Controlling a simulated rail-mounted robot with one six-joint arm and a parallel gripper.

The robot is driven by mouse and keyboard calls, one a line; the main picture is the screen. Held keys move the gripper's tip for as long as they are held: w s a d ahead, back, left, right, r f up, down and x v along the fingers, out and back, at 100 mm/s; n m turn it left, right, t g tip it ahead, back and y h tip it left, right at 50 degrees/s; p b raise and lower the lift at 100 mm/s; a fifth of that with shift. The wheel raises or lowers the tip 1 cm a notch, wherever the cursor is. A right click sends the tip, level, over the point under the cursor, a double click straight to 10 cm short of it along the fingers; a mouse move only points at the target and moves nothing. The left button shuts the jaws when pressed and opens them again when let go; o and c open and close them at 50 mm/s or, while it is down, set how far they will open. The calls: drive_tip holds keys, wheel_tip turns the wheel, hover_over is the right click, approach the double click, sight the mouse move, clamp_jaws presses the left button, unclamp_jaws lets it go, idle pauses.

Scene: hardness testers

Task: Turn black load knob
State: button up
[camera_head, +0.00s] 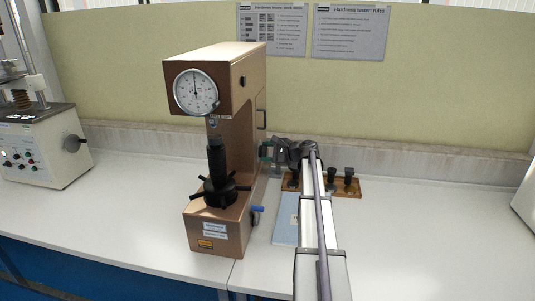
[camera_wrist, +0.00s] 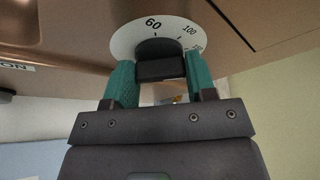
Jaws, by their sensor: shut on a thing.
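The copper-brown hardness tester (camera_head: 226,90) stands on the bench left of centre in the head view, with a round dial gauge on its upper front. The black load knob (camera_wrist: 160,60) sits on a white scale plate (camera_wrist: 126,36) in the wrist view, with 60 and 100 readable on the plate. My gripper (camera_wrist: 160,84) has its two green fingers on either side of the knob and is shut on it. In the head view my gripper (camera_head: 267,151) is at the right side of the tester, and the knob is hidden there.
A wooden rack (camera_head: 349,189) with several black-topped pieces stands just right of my arm. A light blue sheet (camera_head: 286,222) lies on the bench under my arm. Another machine (camera_head: 45,145) stands at the far left. The bench at right is mostly clear.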

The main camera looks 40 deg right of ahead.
drive_tip(key=shift+f+n+t+y+b, duration=0.15)
drive_tip(key=shift+n+t+y+b, duration=0.5)
drive_tip(key=shift+n+b, duration=1.5)
drive_tip(key=shift+f+n+t+y+b, duration=0.2)
drive_tip(key=shift+n+t+b, duration=0.85)
drive_tip(key=shift+n, duration=2.2)
drive_tip(key=shift+f+n+t+y+b, duration=0.15)
drive_tip(key=shift+n+t+y+b, duration=0.3)
drive_tip(key=shift+n+t+b, duration=1.55)
drive_tip(key=shift+n+g+p, duration=0.4)
drive_tip(key=shift+n+g, duration=0.5)
drive_tip(key=shift+g, duration=0.1)
drive_tip(key=o, duration=0.9)
drive_tip(key=shift+o, duration=0.2)
drive_tip(key=shift+s, duration=0.1)
drive_tip(key=b+v, duration=0.3)
drive_tip(key=v, duration=0.7)
drive_tip(key=shift+s+d, duration=0.25)
